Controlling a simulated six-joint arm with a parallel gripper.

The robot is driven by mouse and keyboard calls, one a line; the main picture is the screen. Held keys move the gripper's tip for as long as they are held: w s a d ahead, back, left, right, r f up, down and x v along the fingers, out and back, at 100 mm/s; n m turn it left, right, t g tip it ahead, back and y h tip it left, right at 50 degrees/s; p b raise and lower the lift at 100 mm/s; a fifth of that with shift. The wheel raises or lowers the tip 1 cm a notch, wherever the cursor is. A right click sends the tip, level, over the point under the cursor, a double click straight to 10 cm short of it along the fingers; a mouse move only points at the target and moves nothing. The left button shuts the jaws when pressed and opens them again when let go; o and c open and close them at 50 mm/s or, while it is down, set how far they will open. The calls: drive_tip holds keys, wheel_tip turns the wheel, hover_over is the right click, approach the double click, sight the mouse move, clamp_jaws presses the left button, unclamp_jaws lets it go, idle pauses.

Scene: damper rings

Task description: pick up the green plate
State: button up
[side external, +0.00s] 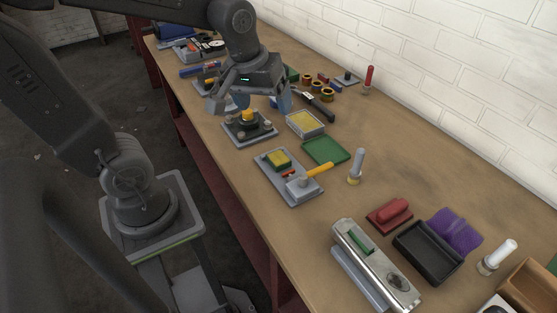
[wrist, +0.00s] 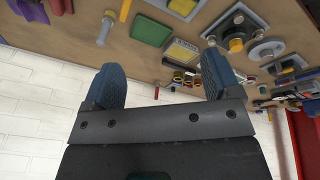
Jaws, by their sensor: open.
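The green plate (side external: 326,151) lies flat on the wooden bench, right of the middle of the bench's width, just nearer the camera than a yellow-topped tray. It also shows in the wrist view (wrist: 151,30), up and left of centre, beyond my fingers. My gripper (side external: 250,102) is open and empty, with its blue-grey fingers spread. It hangs above the bench near the grey block with a yellow knob (side external: 248,116), farther along the bench than the green plate and apart from it. Both fingers also show in the wrist view (wrist: 161,66).
Close to the plate are the yellow-topped tray (side external: 305,123), a grey tray with a yellow-handled tool (side external: 289,190) and an upright grey cylinder (side external: 357,163). A black-handled tool (side external: 318,108) lies behind. A white brick wall (side external: 450,70) borders the bench.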

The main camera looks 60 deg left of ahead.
sight(279, 158)
drive_tip(key=w+a+f+n+g, duration=0.3)
drive_tip(key=w+a+f+n, duration=0.45)
drive_tip(key=f+n, duration=0.25)
drive_tip(key=shift+n, duration=0.3)
drive_tip(key=f, duration=1.4)
drive_tip(key=shift+d, duration=0.3)
drive_tip(key=shift+c, duration=0.4)
drive_tip(key=shift+r, duration=0.1)
drive_tip(key=c, duration=1.2)
